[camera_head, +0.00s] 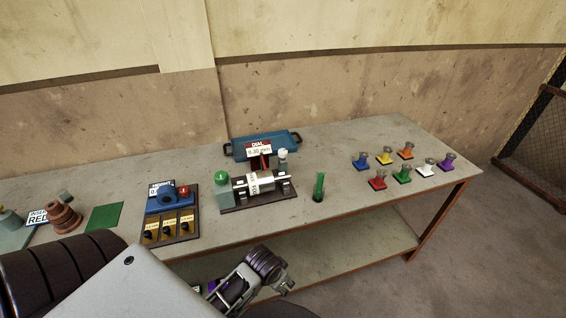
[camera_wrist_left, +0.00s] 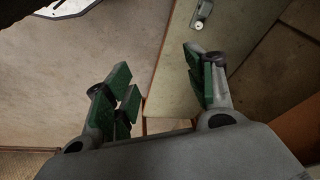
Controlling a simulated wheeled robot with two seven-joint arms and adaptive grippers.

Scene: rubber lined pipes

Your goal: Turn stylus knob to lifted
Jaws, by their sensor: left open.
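The measuring device (camera_head: 258,187) stands on the table, with a dark base, a pale cylinder across its middle and a sign reading DIAL 0.30 mm (camera_head: 259,149) above it. A small whitish knob (camera_head: 282,155) stands at its back right; I cannot tell whether it is the stylus knob or read its setting. My left gripper (camera_head: 284,284) is low in front of the table, well apart from the device. In the left wrist view its green-padded fingers (camera_wrist_left: 158,64) are spread with nothing between them. My right gripper is not in view.
A blue tray (camera_head: 238,152) lies behind the device. A green cylinder (camera_head: 319,187) stands to its right, then several coloured weights on pads. A blue unit (camera_head: 172,198) with yellow labels is on its left. The table's front edge (camera_head: 375,207) and lower shelf lie near my gripper.

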